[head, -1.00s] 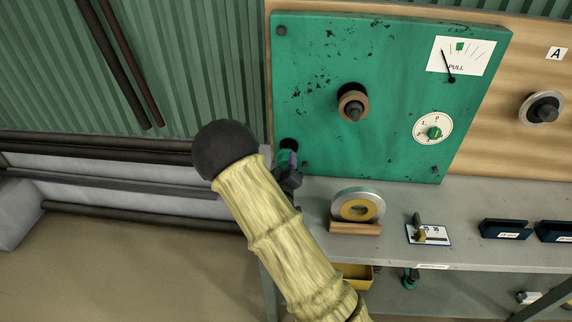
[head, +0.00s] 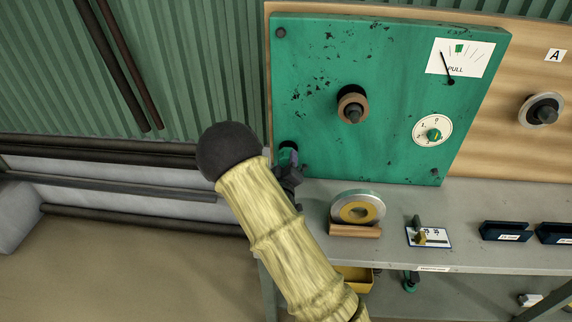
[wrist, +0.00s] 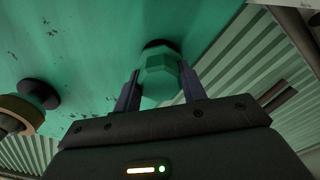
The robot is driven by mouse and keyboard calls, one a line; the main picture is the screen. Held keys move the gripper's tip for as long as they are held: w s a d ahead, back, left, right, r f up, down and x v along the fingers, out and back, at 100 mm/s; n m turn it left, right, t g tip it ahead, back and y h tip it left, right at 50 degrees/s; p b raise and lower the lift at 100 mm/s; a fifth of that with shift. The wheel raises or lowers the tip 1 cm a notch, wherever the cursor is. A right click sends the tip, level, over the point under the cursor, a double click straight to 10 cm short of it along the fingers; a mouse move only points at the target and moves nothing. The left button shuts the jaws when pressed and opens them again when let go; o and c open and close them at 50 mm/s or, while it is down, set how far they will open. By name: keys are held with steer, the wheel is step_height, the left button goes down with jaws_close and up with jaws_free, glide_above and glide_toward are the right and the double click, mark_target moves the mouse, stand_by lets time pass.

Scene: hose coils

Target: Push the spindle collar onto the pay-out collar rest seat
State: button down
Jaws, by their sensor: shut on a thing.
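The green faceted piece, which I take for the spindle collar (wrist: 160,79), is held between the two dark purple fingers of my gripper (wrist: 158,90). In the head view the spindle collar (head: 286,156) shows only as a small green patch beside a finger. Behind it, a dark round seat (wrist: 157,44) sits on the green panel; I take it for the pay-out collar rest seat. It also shows in the head view (head: 289,144), at the panel's lower left. The collar lies in front of the seat and covers part of it. I cannot tell whether they touch.
The green panel (head: 310,75) carries a spindle with a brown ring (head: 346,95), a dial (head: 432,130) and a pull gauge (head: 461,57). Below, the grey bench (head: 390,205) holds a metal reel (head: 357,194) on a wooden block and blue trays (head: 504,231).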

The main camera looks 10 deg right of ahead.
steer(key=shift+x, duration=1.2)
steer(key=c, duration=0.7)
jaws_free()
steer(key=shift+s, duration=0.1)
steer(key=shift+b+v, duration=0.4)
steer(key=shift+v, duration=1)
steer(key=shift+s+a, duration=0.1)
steer(key=shift+v, duration=1.4)
